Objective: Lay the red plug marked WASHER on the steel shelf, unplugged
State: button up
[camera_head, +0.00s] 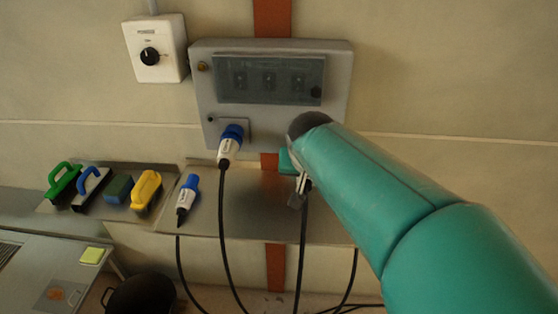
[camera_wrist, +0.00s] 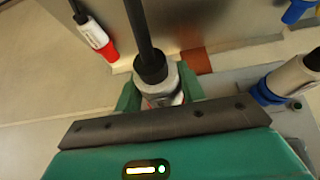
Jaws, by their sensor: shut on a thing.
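My gripper (camera_wrist: 160,92) is shut on a pale grey-white plug (camera_wrist: 167,80) with a thick black cable. In the head view my gripper (camera_head: 300,180) is partly hidden by my arm, just below the grey box. The held plug's front end and any marking are hidden, and I cannot tell whether it sits in a socket. A red plug with a white body (camera_wrist: 94,34) lies at the left edge of the steel shelf (camera_wrist: 205,20) in the wrist view; its label is too small to read. In the head view the steel shelf (camera_head: 260,205) lies under the box, and my arm covers its right part.
A blue plug (camera_head: 229,146) sits in the grey box (camera_head: 202,90); it also shows in the wrist view (camera_wrist: 290,80). Another blue plug (camera_head: 187,196) lies at the shelf's left. Cables hang below the shelf.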

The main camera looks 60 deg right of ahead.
jog(key=shift+s+a, duration=0.25)
jog(key=shift+a, duration=0.2)
jog(key=shift+s+a, duration=0.2)
jog(key=shift+a, duration=0.25)
